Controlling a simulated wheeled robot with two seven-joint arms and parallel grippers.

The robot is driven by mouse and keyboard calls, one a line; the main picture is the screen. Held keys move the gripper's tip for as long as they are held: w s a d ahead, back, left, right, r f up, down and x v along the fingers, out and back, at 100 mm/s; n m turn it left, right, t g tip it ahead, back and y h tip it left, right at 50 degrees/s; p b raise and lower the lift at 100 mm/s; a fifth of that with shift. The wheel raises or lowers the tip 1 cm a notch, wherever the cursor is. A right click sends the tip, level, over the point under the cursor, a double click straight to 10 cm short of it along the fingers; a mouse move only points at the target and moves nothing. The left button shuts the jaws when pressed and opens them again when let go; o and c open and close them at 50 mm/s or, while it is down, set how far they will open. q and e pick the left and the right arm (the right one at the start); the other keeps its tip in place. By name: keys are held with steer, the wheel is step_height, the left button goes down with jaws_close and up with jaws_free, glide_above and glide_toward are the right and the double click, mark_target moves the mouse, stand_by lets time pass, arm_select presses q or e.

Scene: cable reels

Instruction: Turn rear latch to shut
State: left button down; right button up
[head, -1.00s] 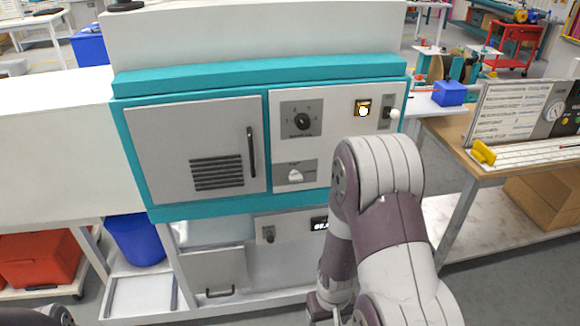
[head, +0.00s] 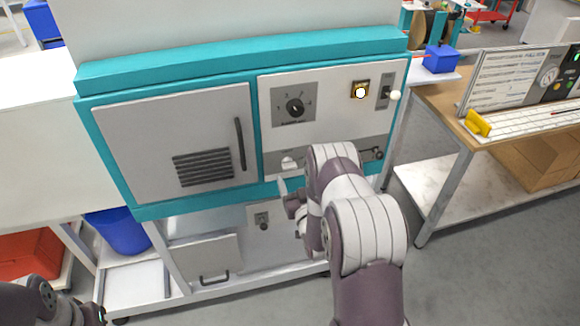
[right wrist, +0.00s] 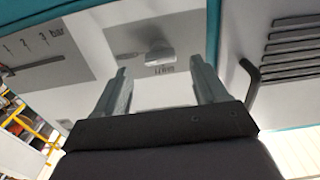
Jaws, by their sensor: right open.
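A small white turn knob (head: 289,163) sits on a grey plate below the numbered dial on the machine's front panel; it may be the latch, but I cannot read its label. In the right wrist view the knob (right wrist: 158,54) appears upside down, between and beyond my fingertips. My right gripper (head: 289,194) is just below and in front of it in the head view. Its two fingers (right wrist: 159,72) are apart, with nothing between them, and do not visibly touch the knob. My forearm hides part of the panel to the right. My left arm shows at the lower left, its jaws outside the picture.
A black dial (head: 295,107), a lit button (head: 360,91) and a white-tipped switch (head: 394,95) are on the same panel. A dark door handle (head: 240,144) stands out left of the knob. A wooden workbench (head: 450,112) stands at the right, with clear floor before it.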

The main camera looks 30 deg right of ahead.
mark_target(290, 170)
steer(key=x, duration=0.3)
steer(key=shift+w, duration=0.25)
steer(key=shift+w+d+r+p, duration=0.2)
steer(key=shift+w+p, duration=0.1)
steer(key=shift+w, duration=0.1)
steer(key=shift+w+f, duration=0.15)
steer(key=shift+w, duration=0.05)
steer(key=c, duration=1.1)
steer(key=shift+o, duration=0.2)
